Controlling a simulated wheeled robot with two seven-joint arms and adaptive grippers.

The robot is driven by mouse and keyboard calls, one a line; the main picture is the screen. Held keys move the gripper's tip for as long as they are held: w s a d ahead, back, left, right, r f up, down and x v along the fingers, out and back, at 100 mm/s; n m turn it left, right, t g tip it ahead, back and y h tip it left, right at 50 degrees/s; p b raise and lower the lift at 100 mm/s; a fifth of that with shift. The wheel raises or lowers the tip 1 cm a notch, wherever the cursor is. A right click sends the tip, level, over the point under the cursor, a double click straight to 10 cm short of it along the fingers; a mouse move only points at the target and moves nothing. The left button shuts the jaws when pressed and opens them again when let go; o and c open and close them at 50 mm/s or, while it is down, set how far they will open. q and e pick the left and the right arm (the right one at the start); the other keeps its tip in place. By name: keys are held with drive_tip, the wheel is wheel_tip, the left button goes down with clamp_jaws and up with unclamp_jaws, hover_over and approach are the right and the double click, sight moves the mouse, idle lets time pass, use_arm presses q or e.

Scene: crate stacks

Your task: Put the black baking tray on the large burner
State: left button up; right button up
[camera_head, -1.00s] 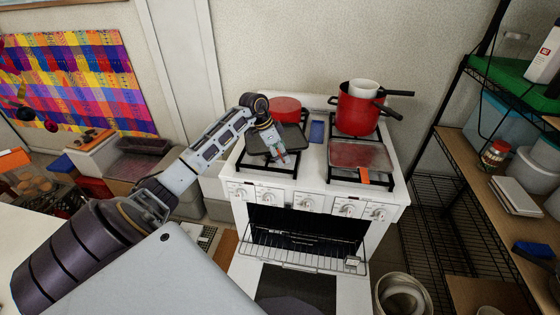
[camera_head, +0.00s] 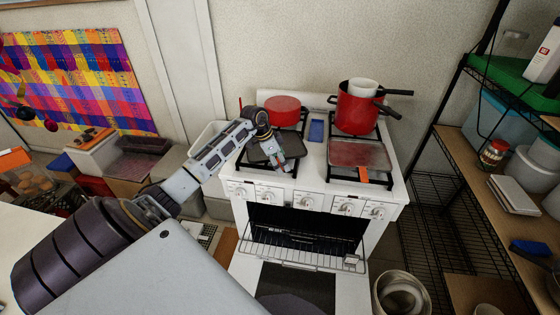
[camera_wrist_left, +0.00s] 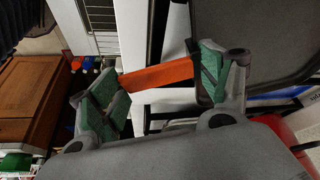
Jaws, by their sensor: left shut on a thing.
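The black baking tray (camera_head: 290,146) is at the left side of the white stove (camera_head: 300,200), over the left grate, partly hidden by my left arm. My left gripper (camera_head: 281,166) is at its front edge. In the left wrist view the gripper (camera_wrist_left: 158,84) is shut on an orange handle (camera_wrist_left: 158,74), with the dark tray (camera_wrist_left: 265,35) beside it. I cannot tell whether the tray touches the grate. My right gripper is not in view.
A red pan (camera_head: 283,109) stands behind the tray. A shelf rack (camera_head: 470,160) is to the right. The oven door is open.

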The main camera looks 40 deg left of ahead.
use_arm(q)
drive_tip(key=o, duration=1.5)
drive_tip(key=shift+c, duration=0.2)
drive_tip(key=shift+r, duration=0.15)
drive_tip(key=b+v, duration=0.1)
drive_tip(key=v, duration=1)
drive_tip(key=shift+r+b, duration=0.3)
drive_tip(key=shift+r, duration=0.1)
drive_tip(key=shift+s+a, duration=0.1)
